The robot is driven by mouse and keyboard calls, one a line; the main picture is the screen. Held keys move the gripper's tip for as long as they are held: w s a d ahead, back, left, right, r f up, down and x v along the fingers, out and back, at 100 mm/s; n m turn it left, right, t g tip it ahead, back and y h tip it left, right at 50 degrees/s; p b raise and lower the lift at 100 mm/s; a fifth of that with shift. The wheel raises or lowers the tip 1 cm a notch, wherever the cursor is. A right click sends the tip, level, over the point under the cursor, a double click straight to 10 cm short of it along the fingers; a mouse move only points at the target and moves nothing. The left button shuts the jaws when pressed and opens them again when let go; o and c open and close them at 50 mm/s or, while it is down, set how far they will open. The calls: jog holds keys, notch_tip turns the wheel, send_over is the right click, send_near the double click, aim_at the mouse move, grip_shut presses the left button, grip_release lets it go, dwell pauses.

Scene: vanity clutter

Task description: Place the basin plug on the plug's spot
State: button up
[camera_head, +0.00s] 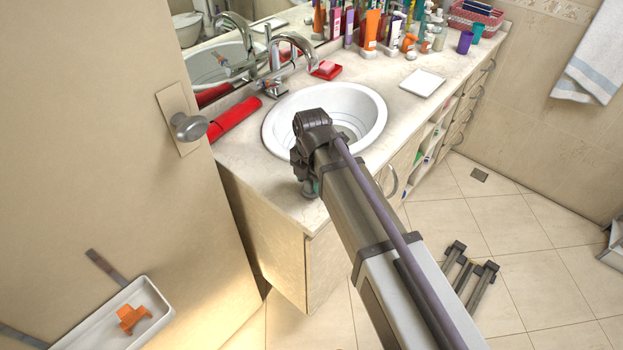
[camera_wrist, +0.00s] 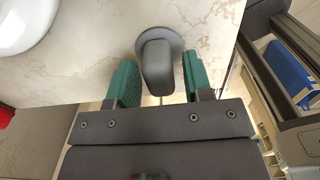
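The basin plug (camera_wrist: 158,66), a grey knob on a round grey flange, rests on the marble counter near its front edge in the wrist view. My gripper (camera_wrist: 160,78) is open, with its green fingers on either side of the knob and narrow gaps between. In the head view my gripper (camera_head: 307,187) is low over the counter at the front left of the basin; my arm hides the plug there. The white basin (camera_head: 279,114) is behind it, its drain partly hidden by my arm. I cannot tell which place is the plug's spot.
A chrome tap (camera_head: 283,45) stands behind the basin. A red roll (camera_head: 235,117) lies left of it, and a red soap dish (camera_head: 327,71) is behind. A white square dish (camera_head: 422,83) lies right of the basin. Several bottles and tubes crowd the back of the counter.

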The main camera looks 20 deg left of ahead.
jog(key=shift+o, duration=0.5)
notch_tip(320, 180, up, 12)
jog(key=p, duration=1.2)
jog(key=shift+r, duration=0.15)
jog(key=s+d+m, duration=0.3)
jog(key=d+m, duration=1.2)
jog(key=d, duration=0.1)
jog(key=s+d+m, duration=0.4)
jog(key=d+m, duration=1.1)
jog(key=d, duration=0.1)
jog(key=shift+s+d+m, duration=0.2)
jog(key=shift+d+m, duration=0.15)
jog(key=shift+m, duration=0.05)
